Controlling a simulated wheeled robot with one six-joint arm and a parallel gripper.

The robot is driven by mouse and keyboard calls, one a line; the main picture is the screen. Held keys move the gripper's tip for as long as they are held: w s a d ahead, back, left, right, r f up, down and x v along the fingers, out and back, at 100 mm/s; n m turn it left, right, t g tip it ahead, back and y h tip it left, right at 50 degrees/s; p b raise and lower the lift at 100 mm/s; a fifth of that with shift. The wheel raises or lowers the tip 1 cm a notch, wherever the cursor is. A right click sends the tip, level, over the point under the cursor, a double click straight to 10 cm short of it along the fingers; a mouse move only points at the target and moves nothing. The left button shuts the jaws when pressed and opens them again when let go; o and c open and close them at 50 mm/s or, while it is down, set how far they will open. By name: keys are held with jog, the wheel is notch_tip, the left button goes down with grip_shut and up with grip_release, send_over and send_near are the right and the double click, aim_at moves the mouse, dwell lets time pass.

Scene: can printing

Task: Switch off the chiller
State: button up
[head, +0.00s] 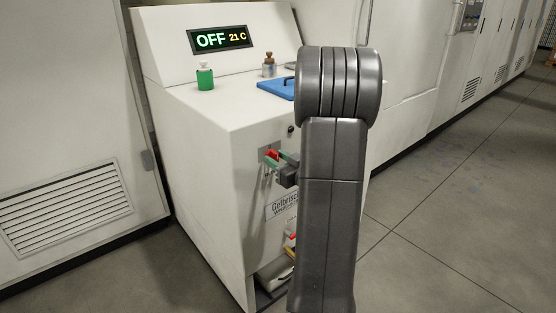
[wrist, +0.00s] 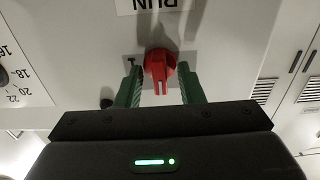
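The white chiller (head: 205,150) stands in the middle of the head view. My gripper (wrist: 159,75) is at the switch, with one green finger on each side of the red handle. Gaps show between the handle and both fingers, so the gripper is open around it. The handle points toward my gripper's palm in the wrist view. My arm hides part of the front.
On the chiller top are a green container (head: 204,77), a small brown-topped bottle (head: 268,66) and a blue flat object (head: 276,88). A temperature dial (wrist: 18,75) is left of the switch in the wrist view. Floor on the right (head: 440,220) is clear.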

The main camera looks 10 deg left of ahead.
jog(key=shift+d, duration=0.1)
jog(key=p+v, duration=0.1)
jog(key=v, duration=1.2)
jog(key=shift+s+d, duration=0.2)
jog(key=shift+s, duration=0.05)
jog(key=shift+w+a, duration=0.1)
jog(key=b+x, duration=0.1)
jog(key=x, duration=1.2)
jog(key=shift+w+a, duration=0.2)
